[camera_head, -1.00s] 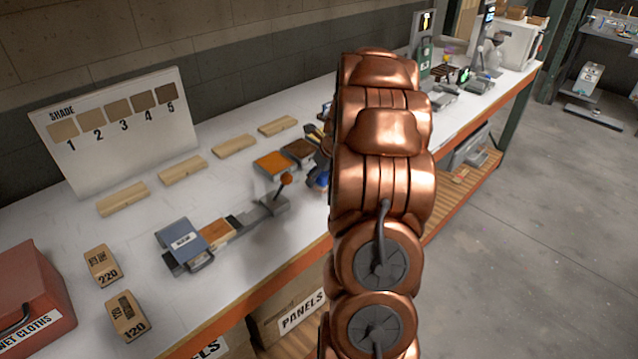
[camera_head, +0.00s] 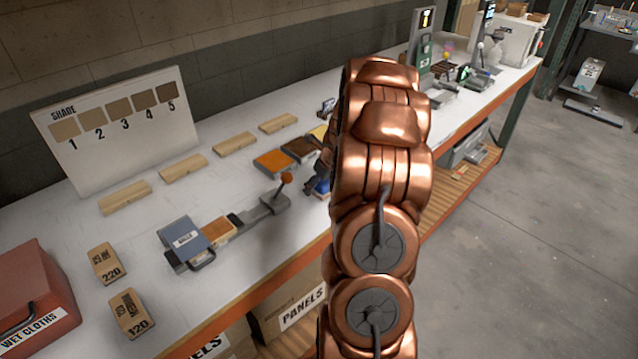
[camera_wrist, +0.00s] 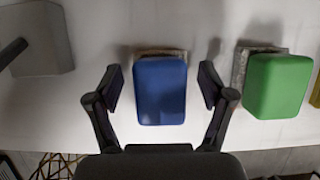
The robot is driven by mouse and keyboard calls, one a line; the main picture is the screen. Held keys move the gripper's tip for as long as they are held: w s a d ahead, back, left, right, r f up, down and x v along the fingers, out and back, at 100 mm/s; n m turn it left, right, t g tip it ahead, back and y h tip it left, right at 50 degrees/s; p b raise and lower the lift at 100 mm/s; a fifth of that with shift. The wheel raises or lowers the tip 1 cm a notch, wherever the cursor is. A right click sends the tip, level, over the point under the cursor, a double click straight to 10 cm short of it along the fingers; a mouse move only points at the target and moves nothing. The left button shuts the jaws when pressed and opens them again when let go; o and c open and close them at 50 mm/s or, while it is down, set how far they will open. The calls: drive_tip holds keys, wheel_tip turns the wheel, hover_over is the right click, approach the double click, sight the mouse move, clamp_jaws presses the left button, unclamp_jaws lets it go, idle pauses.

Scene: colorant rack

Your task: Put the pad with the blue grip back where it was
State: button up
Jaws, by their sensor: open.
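The pad with the blue grip (camera_wrist: 160,92) is in the middle of the wrist view, on the white bench. A thin edge of its base shows behind the grip. My gripper (camera_wrist: 160,88) is open, with one finger on each side of the blue grip and a gap on both sides. In the head view a bit of the blue grip (camera_head: 321,187) shows beside my arm, which hides most of it and the gripper. A pad with a green grip (camera_wrist: 278,86) sits to the right in the wrist view.
A grey fixture with an orange-knobbed lever (camera_head: 272,202) stands left of my arm. Orange and brown panels (camera_head: 274,162) lie behind it. Sanding blocks (camera_head: 128,312), a red wet-cloths box (camera_head: 36,300) and a shade board (camera_head: 118,130) are farther left. The bench's front edge is close to the pads.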

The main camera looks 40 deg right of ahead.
drive_tip(key=shift+r, duration=0.15)
drive_tip(key=b+v, duration=0.3)
drive_tip(key=v, duration=0.9)
drive_tip(key=shift+b, duration=0.35)
drive_tip(key=shift+a, duration=0.1)
